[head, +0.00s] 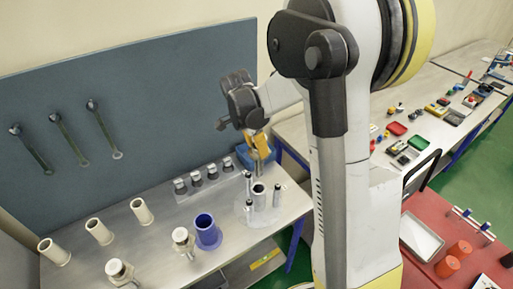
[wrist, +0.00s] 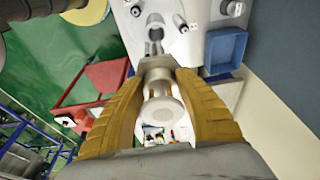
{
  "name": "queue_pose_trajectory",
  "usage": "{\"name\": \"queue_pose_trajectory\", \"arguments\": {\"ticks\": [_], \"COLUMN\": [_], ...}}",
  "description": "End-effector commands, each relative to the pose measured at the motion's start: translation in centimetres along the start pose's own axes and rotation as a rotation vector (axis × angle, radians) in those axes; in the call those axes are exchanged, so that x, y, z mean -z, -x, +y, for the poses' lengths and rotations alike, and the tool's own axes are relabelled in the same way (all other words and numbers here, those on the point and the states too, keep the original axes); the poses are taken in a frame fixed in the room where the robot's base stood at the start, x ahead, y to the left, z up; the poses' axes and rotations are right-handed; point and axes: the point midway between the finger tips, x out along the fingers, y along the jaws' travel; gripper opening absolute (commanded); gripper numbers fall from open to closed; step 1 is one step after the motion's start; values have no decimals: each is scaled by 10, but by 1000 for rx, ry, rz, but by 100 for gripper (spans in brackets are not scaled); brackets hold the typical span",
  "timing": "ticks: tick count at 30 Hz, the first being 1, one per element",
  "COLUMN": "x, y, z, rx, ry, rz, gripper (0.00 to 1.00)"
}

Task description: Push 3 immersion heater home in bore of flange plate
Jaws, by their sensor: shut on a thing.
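My gripper (head: 258,146) has its yellow fingers shut on an immersion heater (head: 257,166), a pale metal piece pointing down. In the wrist view the fingers close on both sides of the heater (wrist: 158,75), which has a round pale collar. The flange plate (head: 284,208) is the pale plate at the right end of the bench, below my gripper. It also shows at the top of the wrist view (wrist: 185,40). Several upright cylinders stand on it, one wider and open-topped (head: 259,190). I cannot tell whether the held heater's tip touches the plate or a bore.
A rack (head: 205,184) with several dark-capped pieces stands left of the plate. A blue bin (wrist: 225,48) is close behind. A blue cup (head: 207,232), metal jars (head: 183,242) and white tubes (head: 142,211) stand on the bench to the left.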

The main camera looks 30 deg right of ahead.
Motion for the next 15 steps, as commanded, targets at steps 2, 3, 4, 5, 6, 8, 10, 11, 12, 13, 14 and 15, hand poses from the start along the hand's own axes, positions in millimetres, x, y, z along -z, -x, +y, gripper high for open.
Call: {"name": "queue_pose_trajectory", "arguments": {"ticks": [2,3,4,5,6,8,10,11,12,13,14,15], "x": [0,-1,-1,-1,-2,-3,-5,-6,-7,-8,-8,-9], "y": [-1,-1,-2,-4,-7,-11,-18,-20,-24,-28,-31,-35], "z": [0,0,0,0,0,0,0,0,0,0,0,0], "rx": [1,1,1,1,1,1,1,1,1,1,1,1], "ry": [2,4,4,4,4,4,4,4,4,4,5,5], "rz": [2,3,3,3,3,3,3,3,3,3,3,3], "gripper": [2,2,2,2,2,2,2,2,2,2,2,2]}}
